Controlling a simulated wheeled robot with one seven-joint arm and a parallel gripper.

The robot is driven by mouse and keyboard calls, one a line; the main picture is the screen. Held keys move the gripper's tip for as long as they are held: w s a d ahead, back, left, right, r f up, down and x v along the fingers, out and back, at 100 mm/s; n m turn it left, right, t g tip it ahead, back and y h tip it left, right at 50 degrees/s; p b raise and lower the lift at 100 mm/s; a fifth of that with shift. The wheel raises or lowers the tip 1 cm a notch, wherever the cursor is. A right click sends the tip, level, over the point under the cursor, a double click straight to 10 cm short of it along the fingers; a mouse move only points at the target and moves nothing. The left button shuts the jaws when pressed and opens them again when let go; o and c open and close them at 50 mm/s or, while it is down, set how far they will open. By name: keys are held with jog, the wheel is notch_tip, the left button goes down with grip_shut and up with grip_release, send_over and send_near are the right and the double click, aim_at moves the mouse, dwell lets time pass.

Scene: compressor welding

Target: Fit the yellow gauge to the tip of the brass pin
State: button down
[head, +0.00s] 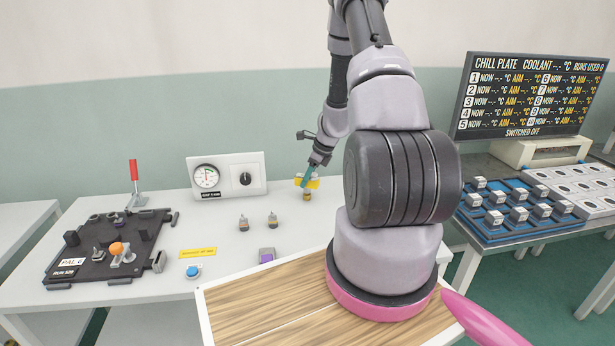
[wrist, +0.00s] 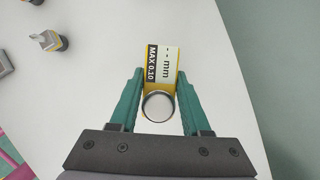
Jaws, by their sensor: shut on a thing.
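The yellow gauge (wrist: 173,66) is between the teal fingers of my gripper (wrist: 160,80) in the wrist view. Its face carries a black MAX 0.10 label and a blank mm readout. A round silver disc (wrist: 158,106) sits at its near end. In the head view my gripper (head: 307,176) is over the back right of the white table, shut on the gauge (head: 313,184). A small brass-coloured piece (head: 306,196) shows just below the gauge; I cannot tell whether it belongs to it or touches the table. I cannot make out the brass pin for certain.
Two small grey-tipped pieces (head: 243,223) (head: 272,220) stand left of my gripper. A dial panel (head: 226,176) stands behind. A wooden board (head: 250,318) is in front.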

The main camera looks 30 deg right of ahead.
jog(key=shift+f, duration=0.4)
jog(key=shift+c, duration=1.4)
grip_release()
jog(key=v, duration=1)
jog(key=shift+r, duration=0.4)
jog(key=shift+r, duration=0.1)
